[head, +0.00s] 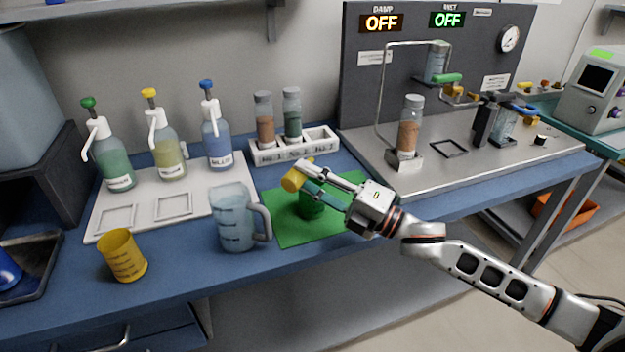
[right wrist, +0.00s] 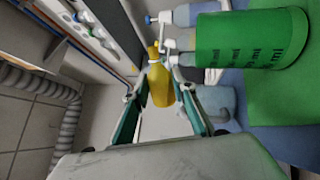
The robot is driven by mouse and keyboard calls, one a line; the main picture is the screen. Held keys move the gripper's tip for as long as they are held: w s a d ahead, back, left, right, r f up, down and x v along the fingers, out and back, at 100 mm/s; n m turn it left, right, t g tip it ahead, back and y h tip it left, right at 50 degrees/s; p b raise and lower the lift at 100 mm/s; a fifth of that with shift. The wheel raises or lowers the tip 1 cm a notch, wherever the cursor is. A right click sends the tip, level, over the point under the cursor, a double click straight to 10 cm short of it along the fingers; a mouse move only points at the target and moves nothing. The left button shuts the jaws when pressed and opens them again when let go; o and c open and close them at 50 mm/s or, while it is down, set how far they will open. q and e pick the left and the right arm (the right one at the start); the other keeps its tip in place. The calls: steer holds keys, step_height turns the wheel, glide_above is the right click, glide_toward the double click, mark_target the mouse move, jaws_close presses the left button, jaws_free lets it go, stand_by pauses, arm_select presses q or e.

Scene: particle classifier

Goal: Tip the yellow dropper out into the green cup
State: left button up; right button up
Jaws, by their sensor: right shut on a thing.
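My right gripper (head: 302,176) is shut on the yellow dropper (head: 294,178) and holds it tilted. It stands just above and to the left of the rim of the green cup (head: 312,205). The cup stands upright on the green mat (head: 280,229), partly hidden behind the gripper. In the right wrist view, the dropper (right wrist: 161,86) shows between the two fingers, apart from the green cup (right wrist: 252,42). I cannot see inside the cup, nor anything leaving the dropper. My left gripper is not in view.
A clear jug (head: 232,222) stands left of the mat, close to it. A yellow cup (head: 122,257) stands near the front edge. Pump bottles (head: 168,157) stand on a pale tray (head: 143,226). A vial rack (head: 300,147) is behind the mat; a metal rig (head: 470,170) is at right.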

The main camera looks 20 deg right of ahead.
steer(key=shift+w+f+m, duration=0.1)
steer(key=shift+w+m, duration=0.05)
steer(key=shift+m, duration=0.15)
steer(key=shift+f+m, duration=0.15)
steer(key=shift+m, duration=0.15)
steer(key=shift+m+p, duration=0.3)
steer(key=shift+p, duration=0.2)
steer(key=shift+r+m+t, duration=0.2)
steer(key=shift+m+t, duration=0.1)
steer(key=shift+p, duration=0.35)
steer(key=shift+r+m, duration=0.1)
steer(key=shift+m, duration=0.2)
steer(key=shift+h+p, duration=0.3)
steer(key=shift+h, duration=0.1)
